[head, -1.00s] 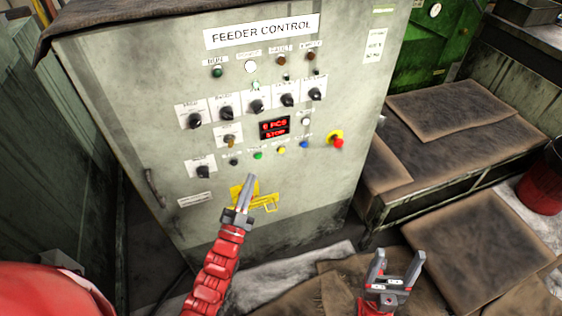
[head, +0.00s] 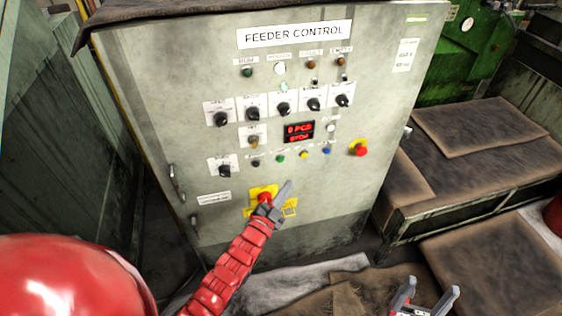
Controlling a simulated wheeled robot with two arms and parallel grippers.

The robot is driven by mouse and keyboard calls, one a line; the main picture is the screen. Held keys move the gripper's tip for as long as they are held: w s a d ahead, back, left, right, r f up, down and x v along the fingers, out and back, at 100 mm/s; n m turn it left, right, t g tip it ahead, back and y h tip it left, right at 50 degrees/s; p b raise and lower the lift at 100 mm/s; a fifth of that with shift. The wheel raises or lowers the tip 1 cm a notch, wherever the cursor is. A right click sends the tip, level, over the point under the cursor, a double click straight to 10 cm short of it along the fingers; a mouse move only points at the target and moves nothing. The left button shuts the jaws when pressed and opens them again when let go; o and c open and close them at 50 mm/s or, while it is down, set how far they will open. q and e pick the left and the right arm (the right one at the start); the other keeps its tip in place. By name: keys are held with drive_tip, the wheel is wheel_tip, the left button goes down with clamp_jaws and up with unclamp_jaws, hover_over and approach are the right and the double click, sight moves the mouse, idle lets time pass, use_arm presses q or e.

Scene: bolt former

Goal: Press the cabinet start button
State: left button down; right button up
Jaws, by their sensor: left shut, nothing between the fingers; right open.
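The feeder control cabinet (head: 215,75) stands upright in front of me in the head view. A row of small buttons crosses its panel: a dark one (head: 255,163), a green one (head: 280,159), a yellow one (head: 304,155) and a blue one (head: 326,151). Their labels are too small to read. The red display (head: 299,132) reads "0 PCS" and "STOP". My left gripper (head: 286,187) is shut and empty, its tips below the green and yellow buttons in the picture; contact with the panel is not visible. My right gripper (head: 430,288) is open and empty at the bottom edge.
A red knob (head: 264,198) on a yellow plate is beside my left gripper. Selector knobs (head: 283,109) sit above. A low bench with brown mats (head: 478,127) stands to the right, before a green machine (head: 460,60).

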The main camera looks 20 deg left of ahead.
sight(280, 159)
use_arm(q)
drive_tip(key=w+a+b, duration=0.4)
drive_tip(key=w, duration=0.1)
drive_tip(key=shift+w, duration=0.4)
idle(1.8)
drive_tip(key=shift+w+a+b, duration=0.2)
drive_tip(key=shift+w+b, duration=0.15)
drive_tip(key=shift+b, duration=0.2)
